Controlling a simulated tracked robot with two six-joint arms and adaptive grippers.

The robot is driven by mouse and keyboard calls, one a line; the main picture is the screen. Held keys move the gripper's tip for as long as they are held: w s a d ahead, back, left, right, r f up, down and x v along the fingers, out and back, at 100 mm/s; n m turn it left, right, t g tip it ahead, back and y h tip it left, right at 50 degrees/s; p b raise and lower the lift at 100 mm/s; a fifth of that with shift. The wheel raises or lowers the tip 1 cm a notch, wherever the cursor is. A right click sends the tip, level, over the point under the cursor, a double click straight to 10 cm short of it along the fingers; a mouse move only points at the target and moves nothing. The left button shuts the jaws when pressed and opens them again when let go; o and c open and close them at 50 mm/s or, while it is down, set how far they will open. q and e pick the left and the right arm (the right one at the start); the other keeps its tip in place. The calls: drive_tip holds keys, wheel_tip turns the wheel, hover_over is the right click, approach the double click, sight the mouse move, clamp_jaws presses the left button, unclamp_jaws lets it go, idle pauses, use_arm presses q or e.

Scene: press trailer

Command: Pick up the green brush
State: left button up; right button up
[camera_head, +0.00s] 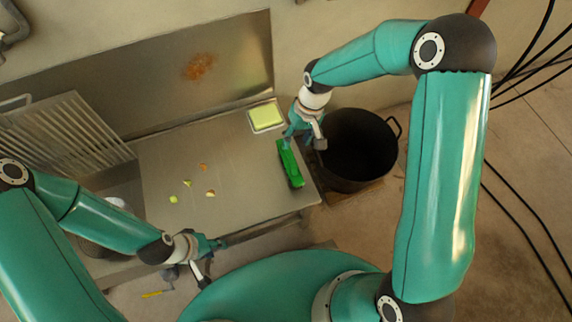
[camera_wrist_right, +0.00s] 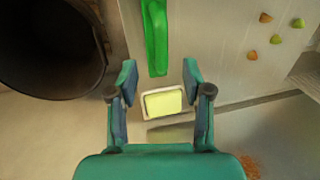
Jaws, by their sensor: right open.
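The green brush (camera_head: 291,164) lies on the right side of the metal table (camera_head: 240,190), near its right edge. In the right wrist view the green brush (camera_wrist_right: 156,38) shows at the top, beyond the fingertips. My right gripper (camera_head: 303,139) is over the table's right edge by the brush's far end.
A yellow sponge-like block in a white tray (camera_head: 251,126) sits at the table's back right corner. Several small food scraps (camera_head: 187,184) lie mid-table. A large black pot (camera_head: 358,150) stands beside the table's right edge. A metal rack (camera_head: 70,135) is at the left.

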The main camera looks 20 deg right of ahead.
sight(291, 153)
drive_tip(key=f, duration=0.3)
drive_tip(key=shift+a+f+b, duration=0.3)
drive_tip(key=shift+a+b, duration=0.05)
drive_tip(key=f+b, duration=0.1)
drive_tip(key=f, duration=0.1)
drive_tip(key=a+f, duration=0.1)
drive_tip(key=f, duration=0.2)
drive_tip(key=shift+w+a+b, duration=0.1)
drive_tip(key=shift+w+b, duration=0.05)
drive_tip(key=shift+b, duration=0.2)
drive_tip(key=shift+r, duration=0.1)
clamp_jaws()
